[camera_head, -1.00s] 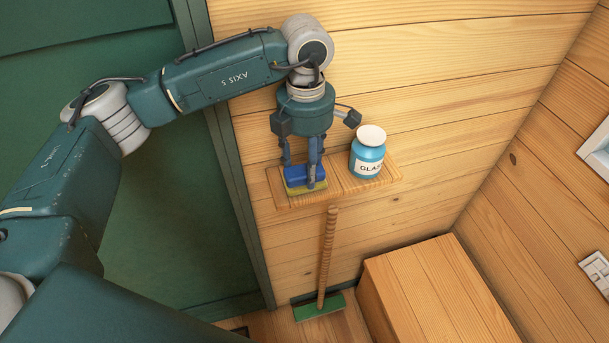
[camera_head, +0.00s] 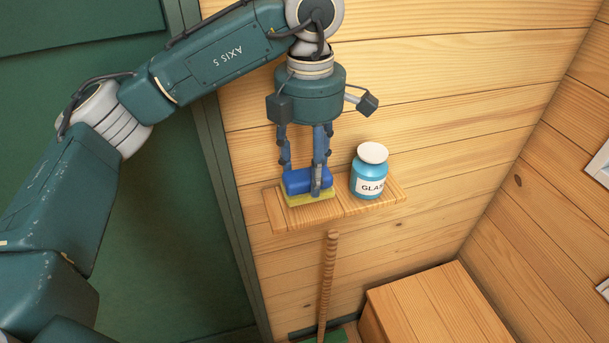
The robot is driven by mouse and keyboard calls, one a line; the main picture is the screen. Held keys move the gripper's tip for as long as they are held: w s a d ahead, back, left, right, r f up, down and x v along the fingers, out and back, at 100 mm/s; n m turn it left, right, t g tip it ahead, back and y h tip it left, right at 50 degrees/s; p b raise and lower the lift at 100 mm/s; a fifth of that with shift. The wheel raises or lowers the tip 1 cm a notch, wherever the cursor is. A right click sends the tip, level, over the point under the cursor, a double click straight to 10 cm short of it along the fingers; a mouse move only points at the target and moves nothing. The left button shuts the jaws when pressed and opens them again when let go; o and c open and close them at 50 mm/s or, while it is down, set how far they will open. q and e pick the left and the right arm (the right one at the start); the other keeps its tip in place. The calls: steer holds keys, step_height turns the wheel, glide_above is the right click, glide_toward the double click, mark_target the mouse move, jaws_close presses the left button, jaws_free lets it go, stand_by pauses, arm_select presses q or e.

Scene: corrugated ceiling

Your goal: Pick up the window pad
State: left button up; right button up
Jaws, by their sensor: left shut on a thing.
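The window pad (camera_head: 299,181) is a small block with a blue upper part and a yellow underside. It is at the left part of the small wooden wall shelf (camera_head: 275,215). My left gripper (camera_head: 302,180) points down over the pad and is shut on it, with fingers at its sides. The pad is at or just above the shelf surface; I cannot tell whether it still touches. My right gripper is not in view.
A blue jar (camera_head: 369,172) with a white lid and a label stands close to the right of the pad on the shelf. A wooden broom handle (camera_head: 328,280) rises below the shelf. A wooden box (camera_head: 435,305) stands at the lower right. A green door panel (camera_head: 180,230) is on the left.

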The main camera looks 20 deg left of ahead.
arm_select(q)
steer(key=s+d+b, duration=0.5)
steer(key=s+d, duration=0.4)
steer(key=s, duration=0.5)
steer(key=shift+d, duration=0.25)
